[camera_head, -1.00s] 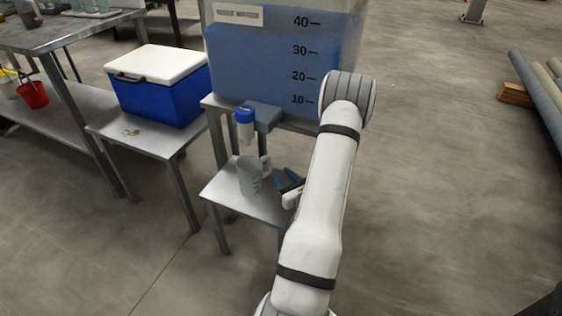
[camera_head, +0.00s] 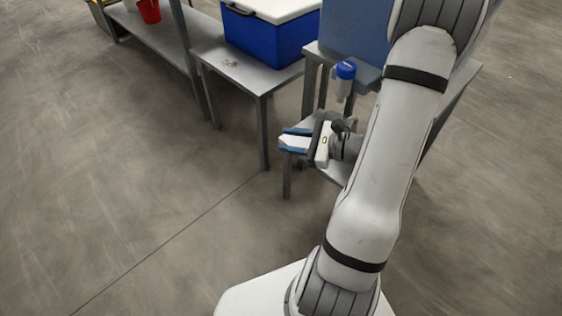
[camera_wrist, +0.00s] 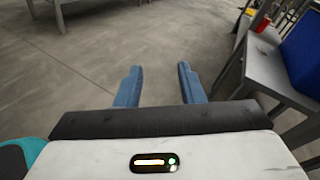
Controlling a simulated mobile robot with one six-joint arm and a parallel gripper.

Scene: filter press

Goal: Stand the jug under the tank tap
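The tank (camera_head: 352,32) stands at the upper right of the head view, partly hidden by my arm. Its tap (camera_head: 345,80), with a blue cap, hangs at the tank's front. A low grey shelf (camera_head: 288,175) is below the tap. The jug cannot be made out now; my gripper and wrist cover the area under the tap. My gripper (camera_head: 284,140) is in front of the low shelf in this view, its blue fingers pointing left. In the wrist view the fingers (camera_wrist: 160,86) are apart with nothing between them, only floor beyond.
A blue cooler with a white lid (camera_head: 268,36) sits on a grey side table (camera_head: 228,62) left of the tank. A red bucket (camera_head: 149,10) is on a bench shelf at the upper left. The floor at left is clear.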

